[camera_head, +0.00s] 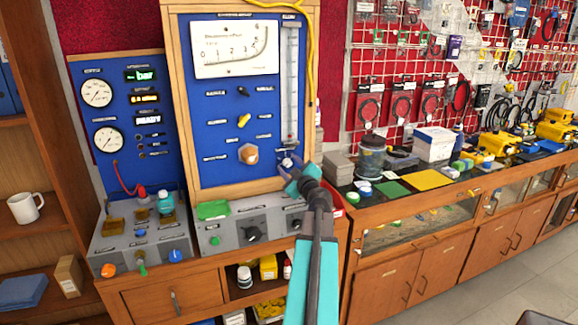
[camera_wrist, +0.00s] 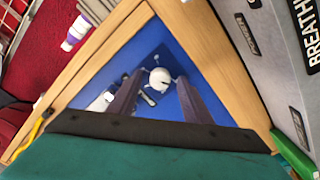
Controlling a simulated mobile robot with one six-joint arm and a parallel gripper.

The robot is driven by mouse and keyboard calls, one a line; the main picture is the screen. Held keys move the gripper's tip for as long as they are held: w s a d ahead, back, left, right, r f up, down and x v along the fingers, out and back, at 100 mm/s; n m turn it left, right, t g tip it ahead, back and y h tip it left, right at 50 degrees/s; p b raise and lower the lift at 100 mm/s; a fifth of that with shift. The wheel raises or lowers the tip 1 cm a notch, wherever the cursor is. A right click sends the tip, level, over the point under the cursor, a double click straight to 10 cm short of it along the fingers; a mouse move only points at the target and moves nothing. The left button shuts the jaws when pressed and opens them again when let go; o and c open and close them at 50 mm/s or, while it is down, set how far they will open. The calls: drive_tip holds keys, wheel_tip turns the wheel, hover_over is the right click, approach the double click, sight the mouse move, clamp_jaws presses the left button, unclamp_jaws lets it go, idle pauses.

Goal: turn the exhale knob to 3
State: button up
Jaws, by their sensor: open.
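A small pale round knob (camera_head: 286,161) sits low on the blue panel, below the clear vertical tube. It also shows in the wrist view (camera_wrist: 160,77), with a dark pointer mark. I cannot read a label naming it the exhale knob. My gripper (camera_head: 292,178) is open and empty, close in front of this knob. In the wrist view its two dark fingers point toward the panel, one on each side of the knob; I cannot tell whether they touch it. A black knob (camera_head: 243,91), a yellow knob (camera_head: 244,121) and a tan hexagonal knob (camera_head: 249,154) are further left.
The wooden frame (camera_head: 313,90) borders the blue panel closely on the right. A cluttered bench (camera_head: 345,224) is at the right.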

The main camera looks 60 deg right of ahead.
drive_tip(key=shift+c, duration=0.6)
drive_tip(key=c, duration=0.9)
drive_tip(key=shift+c, duration=0.2)
